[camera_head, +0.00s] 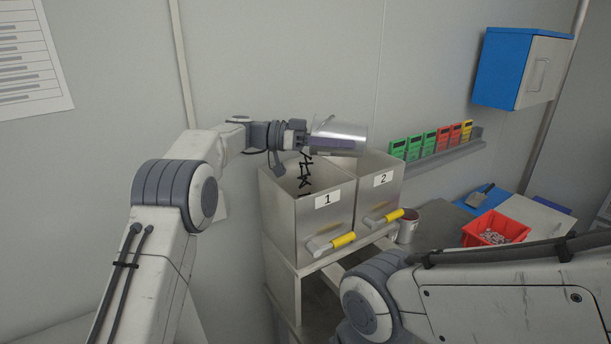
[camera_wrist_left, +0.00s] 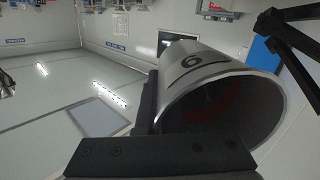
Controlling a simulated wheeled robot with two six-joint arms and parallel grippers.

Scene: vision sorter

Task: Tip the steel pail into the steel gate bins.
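The steel pail (camera_head: 345,131) lies tipped on its side in the air above the steel gate bins. My left gripper (camera_head: 328,143) is shut on the pail, with a dark finger along its side. My right gripper is out of view; only that arm's links show.
The bins stand on a pale frame (camera_head: 290,290). A small can (camera_head: 409,222) and a red crate (camera_head: 496,229) with small parts are to the right. Coloured cards (camera_head: 430,143) line a wall rack. A blue cabinet (camera_head: 497,68) hangs at upper right.

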